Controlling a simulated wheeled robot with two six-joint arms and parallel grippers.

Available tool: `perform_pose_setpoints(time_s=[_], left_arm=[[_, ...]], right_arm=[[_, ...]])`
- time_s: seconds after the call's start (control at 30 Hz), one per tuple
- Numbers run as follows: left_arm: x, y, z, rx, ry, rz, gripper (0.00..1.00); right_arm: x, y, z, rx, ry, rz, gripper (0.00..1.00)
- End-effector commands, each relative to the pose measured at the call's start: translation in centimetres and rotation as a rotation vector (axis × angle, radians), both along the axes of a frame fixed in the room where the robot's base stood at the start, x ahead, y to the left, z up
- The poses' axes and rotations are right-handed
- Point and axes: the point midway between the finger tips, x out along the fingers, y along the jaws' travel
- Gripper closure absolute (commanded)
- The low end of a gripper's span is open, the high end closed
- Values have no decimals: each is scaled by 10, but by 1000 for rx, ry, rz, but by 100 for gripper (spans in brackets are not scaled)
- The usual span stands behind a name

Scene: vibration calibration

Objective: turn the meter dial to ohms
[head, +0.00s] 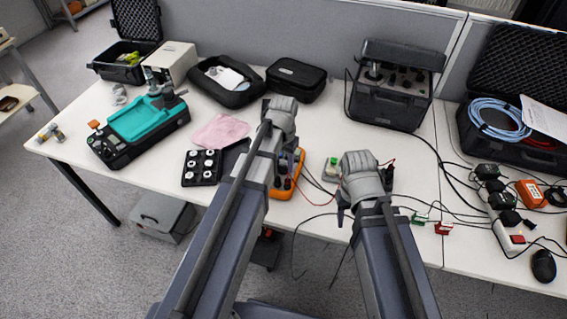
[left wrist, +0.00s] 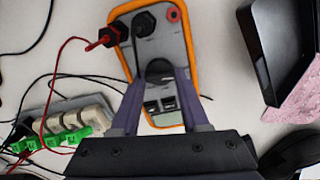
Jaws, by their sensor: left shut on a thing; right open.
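The orange-edged meter (head: 285,188) lies on the white table, partly hidden behind my left arm in the head view. In the left wrist view the meter (left wrist: 176,35) shows its grey face, with black and red plugs at one end. My left gripper (head: 281,113) points down over the meter. In the left wrist view its fingers (left wrist: 161,76) are shut on the dark round dial (left wrist: 159,68). The dial's marking cannot be read. My right gripper (head: 362,180) is open over the table to the right of the meter; its fingertips are mostly hidden.
A black tray of white discs (head: 202,165) and a pink cloth (head: 220,131) lie left of the meter. A small green-and-white box (head: 332,168) sits between my grippers. Red and black leads cross the table, with green and red clips (head: 443,227) at right.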

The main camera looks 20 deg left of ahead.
Motion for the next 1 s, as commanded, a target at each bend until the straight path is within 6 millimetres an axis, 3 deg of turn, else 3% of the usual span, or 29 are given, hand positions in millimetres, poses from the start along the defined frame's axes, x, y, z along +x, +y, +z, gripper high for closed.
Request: perform_pose_setpoints(time_s=[0.03,0.23,0.63,1.0], left_arm=[[0,0,0,0,0,0,78],[0,0,0,0,0,0,100],[0,0,0,0,0,-55,100],[0,-1,0,0,0,-326,100]], right_arm=[[0,0,0,0,0,0,50],[0,0,0,0,0,0,50],[0,0,0,0,0,0,50],[0,0,0,0,0,0,50]])
